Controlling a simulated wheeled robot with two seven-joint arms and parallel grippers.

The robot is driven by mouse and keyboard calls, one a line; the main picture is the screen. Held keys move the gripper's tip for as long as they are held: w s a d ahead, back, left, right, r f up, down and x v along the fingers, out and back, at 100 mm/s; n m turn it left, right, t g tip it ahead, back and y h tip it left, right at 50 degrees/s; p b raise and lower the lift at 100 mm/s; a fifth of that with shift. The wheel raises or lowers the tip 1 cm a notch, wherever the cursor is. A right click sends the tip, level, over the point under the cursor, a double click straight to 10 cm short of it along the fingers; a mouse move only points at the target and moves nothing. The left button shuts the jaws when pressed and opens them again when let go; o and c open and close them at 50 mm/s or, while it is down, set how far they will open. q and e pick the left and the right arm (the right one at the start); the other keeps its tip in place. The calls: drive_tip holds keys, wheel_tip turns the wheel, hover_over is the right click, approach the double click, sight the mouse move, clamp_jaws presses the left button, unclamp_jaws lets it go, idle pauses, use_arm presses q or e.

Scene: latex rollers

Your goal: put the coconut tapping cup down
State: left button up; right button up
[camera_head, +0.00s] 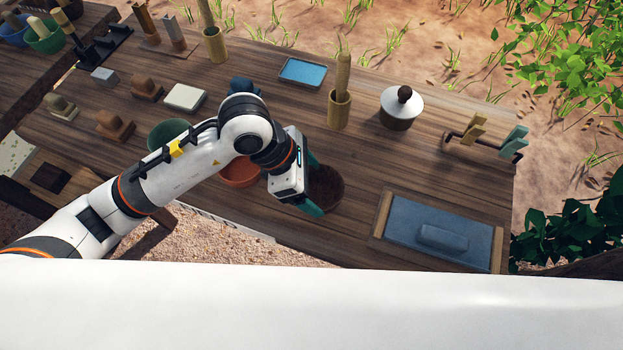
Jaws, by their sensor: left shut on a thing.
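The coconut tapping cup (329,190) is a dark brown round bowl near the front edge of the wooden table, right of the middle of the view. My left gripper (314,185) is shut on it, with one teal finger at its far side and one at its near side. The cup looks upright. I cannot tell whether its base touches the table or hangs just above it. My gripper hides the cup's left part. My right gripper is not in view.
A blue tray with a block (442,236) lies to the right. An orange-red bowl (239,172) and a green bowl (168,131) are partly behind my arm. A white-lidded pot (401,106) and a bamboo holder (340,104) stand behind the cup. Bare wood (375,160) lies between.

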use_arm(q)
drive_tip(key=shift+f, duration=0.15)
drive_tip(key=o, duration=0.8)
drive_tip(key=shift+c, duration=0.2)
drive_tip(key=shift+o, duration=0.7)
drive_tip(key=shift+r, duration=0.3)
drive_tip(key=v, duration=1.2)
drive_tip(key=shift+f, duration=0.15)
